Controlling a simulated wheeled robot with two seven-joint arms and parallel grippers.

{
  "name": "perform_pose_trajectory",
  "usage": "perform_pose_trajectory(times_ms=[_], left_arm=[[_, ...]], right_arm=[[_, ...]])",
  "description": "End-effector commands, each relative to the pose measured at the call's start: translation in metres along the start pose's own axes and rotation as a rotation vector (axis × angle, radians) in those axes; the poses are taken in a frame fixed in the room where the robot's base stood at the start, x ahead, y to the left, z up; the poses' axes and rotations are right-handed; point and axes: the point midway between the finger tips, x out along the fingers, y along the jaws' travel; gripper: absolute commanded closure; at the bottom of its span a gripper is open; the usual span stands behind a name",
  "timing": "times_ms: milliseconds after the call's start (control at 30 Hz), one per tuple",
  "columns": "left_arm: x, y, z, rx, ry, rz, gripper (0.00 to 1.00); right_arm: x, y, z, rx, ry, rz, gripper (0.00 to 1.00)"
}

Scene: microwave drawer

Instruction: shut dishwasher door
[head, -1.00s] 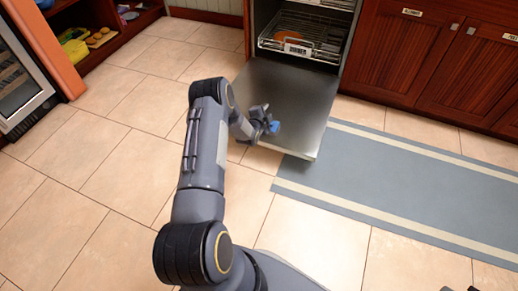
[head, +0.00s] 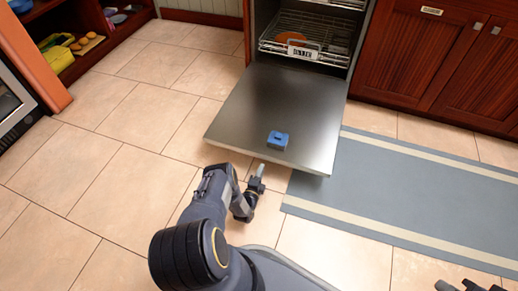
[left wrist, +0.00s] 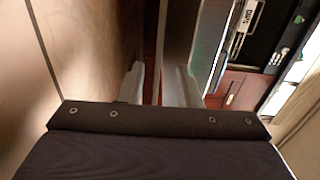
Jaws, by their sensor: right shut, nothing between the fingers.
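The dishwasher door (head: 250,100) is swung down open, its steel inner face up, below the dishwasher's opening. A small blue block (head: 277,140) lies on it near its front edge. My left gripper (head: 256,178) is low, just in front of the door's front edge, apparently not touching it. In the left wrist view its two fingers (left wrist: 162,85) stand apart with nothing held, and the door's edge (left wrist: 192,40) shows beyond them. My right gripper (head: 470,286) is shut and only partly shows at the bottom right, far from the door.
A wire rack (head: 310,35) with an orange item is inside the dishwasher. Red-brown cabinets (head: 425,60) stand to the right and an open shelf (head: 105,40) to the left. A blue-grey mat (head: 400,190) lies right of the door. The tiled floor left is clear.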

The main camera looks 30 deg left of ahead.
Motion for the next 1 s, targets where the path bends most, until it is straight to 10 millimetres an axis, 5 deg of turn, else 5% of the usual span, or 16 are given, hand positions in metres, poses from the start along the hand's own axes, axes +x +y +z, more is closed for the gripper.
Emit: perform_pose_trajectory(times_ms=[167,600,933,1000], left_arm=[[0.009,0.004,-0.002,0.003,0.001,-0.004,0.69],[0.071,0.004,-0.002,0.002,0.001,-0.002,0.69],[0.076,0.001,-0.001,0.002,0.001,-0.001,0.69],[0.076,0.001,-0.001,0.002,0.001,-0.001,0.76]], right_arm=[[0.006,0.003,0.003,0.0,0.0,0.0,1.0],[0.03,0.014,0.015,0.0,0.0,0.0,1.0],[0.03,0.014,0.015,0.0,0.0,0.0,1.0],[0.03,0.014,0.015,0.0,0.0,0.0,1.0]])
